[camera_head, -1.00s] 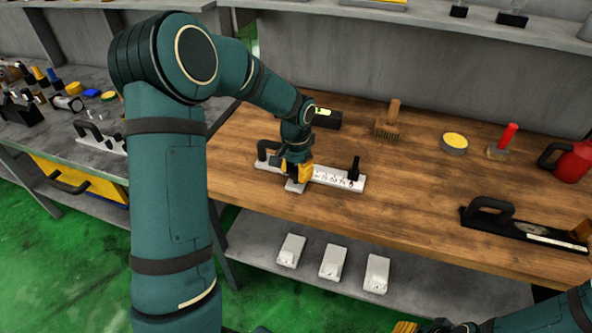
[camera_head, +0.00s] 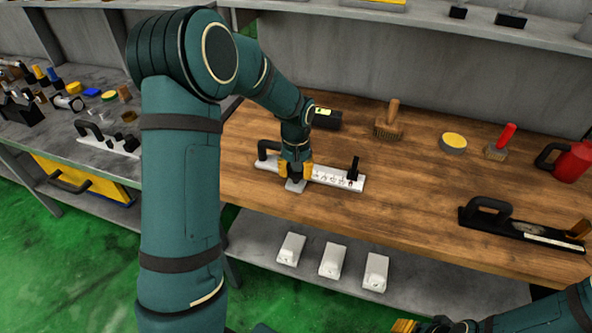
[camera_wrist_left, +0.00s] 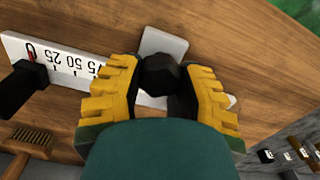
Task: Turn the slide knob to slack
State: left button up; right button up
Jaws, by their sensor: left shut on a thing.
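A white scale plate (camera_head: 330,176) lies on the wooden bench, with a black handle (camera_head: 266,150) at its left end and a black upright part (camera_head: 354,169) at its right. The left wrist view shows its printed numbers and a red mark. My left gripper (camera_head: 295,174) points down over the left half of the plate. In the left wrist view its yellow fingers (camera_wrist_left: 165,80) are closed on the sides of a dark, round-topped slide knob (camera_wrist_left: 160,72). My right gripper (camera_head: 428,326) shows only partly at the bottom edge.
A black box with a level vial (camera_head: 326,119), a brush (camera_head: 389,121), a round tin (camera_head: 453,142), a red-handled tool (camera_head: 501,143) and a red can (camera_head: 568,161) stand behind. A black-handled tool (camera_head: 520,225) lies right. White blocks (camera_head: 333,262) sit on the lower shelf.

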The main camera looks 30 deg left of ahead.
pick_arm(q)
jog(key=shift+f, duration=0.1)
dwell(0.3)
jog(key=o, duration=1.2)
notch_tip(320, 180, up, 12)
jog(key=shift+r, duration=0.1)
jog(key=shift+s, duration=0.1)
